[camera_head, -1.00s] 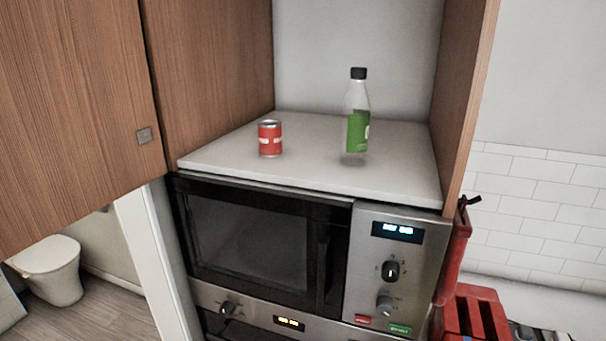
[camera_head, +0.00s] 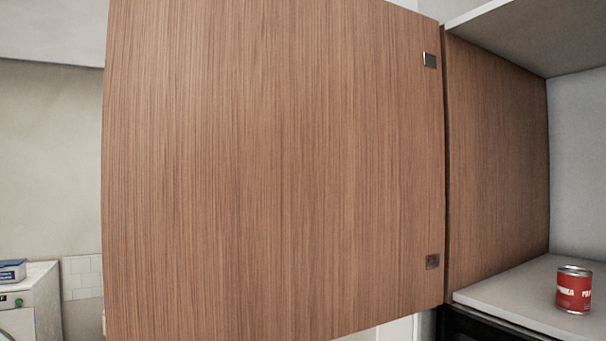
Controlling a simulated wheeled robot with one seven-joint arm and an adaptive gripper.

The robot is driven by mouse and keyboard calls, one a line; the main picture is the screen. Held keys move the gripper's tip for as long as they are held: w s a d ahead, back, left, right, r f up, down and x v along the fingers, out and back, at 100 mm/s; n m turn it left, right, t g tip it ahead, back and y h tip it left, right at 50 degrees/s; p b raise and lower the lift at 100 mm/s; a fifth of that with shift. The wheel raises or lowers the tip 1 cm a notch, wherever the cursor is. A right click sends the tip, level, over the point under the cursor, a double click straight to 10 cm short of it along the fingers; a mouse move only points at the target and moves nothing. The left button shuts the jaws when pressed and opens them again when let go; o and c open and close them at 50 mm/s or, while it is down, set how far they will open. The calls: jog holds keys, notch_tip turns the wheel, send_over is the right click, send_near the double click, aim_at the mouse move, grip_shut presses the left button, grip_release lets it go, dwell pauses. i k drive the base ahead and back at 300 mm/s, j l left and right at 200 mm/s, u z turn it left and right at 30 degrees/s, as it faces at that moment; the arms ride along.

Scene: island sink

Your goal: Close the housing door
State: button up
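The housing door (camera_head: 275,170) is a large wood-grain panel that fills the middle of the head view. It stands open, swung out to the left of the cabinet. Two metal hinge plates (camera_head: 430,60) show along its right edge, beside the cabinet side wall (camera_head: 497,150). The door's left edge is free, with the room behind it in view. My gripper is not in view.
A red can (camera_head: 574,289) stands on the light shelf (camera_head: 510,305) inside the cabinet at lower right. A dark appliance sits below the shelf. A white machine (camera_head: 35,303) with a blue box (camera_head: 12,271) on it stands at far left.

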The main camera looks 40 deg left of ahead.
aim_at(271, 169)
jog(key=j+z, duration=0.1)
jog(key=j, duration=2.75)
jog(key=k+j+z, duration=0.45)
jog(key=k+j, duration=0.25)
jog(key=k, duration=0.05)
